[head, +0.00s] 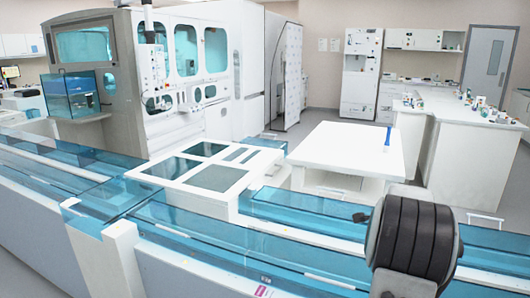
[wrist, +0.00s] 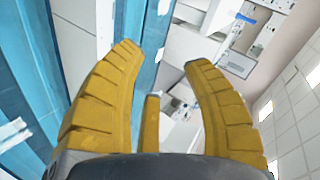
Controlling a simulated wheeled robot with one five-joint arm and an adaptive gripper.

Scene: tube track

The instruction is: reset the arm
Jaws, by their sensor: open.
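My gripper (wrist: 158,62) shows in the wrist view with its yellow ribbed fingers spread apart. It is open and nothing is between the fingers. In the head view a dark, ribbed rounded part of my own arm fills the lower right, in front of the tube track. The tube track (head: 310,228) runs across the front with blue see-through covers. It also shows in the wrist view as blue strips (wrist: 40,70) at the left, tilted.
A white table (head: 345,148) with a small blue upright object (head: 387,138) stands behind the track. A large white machine (head: 190,75) stands at the back left. A counter (head: 465,115) with several small items is at the right. Grey floor shows between them.

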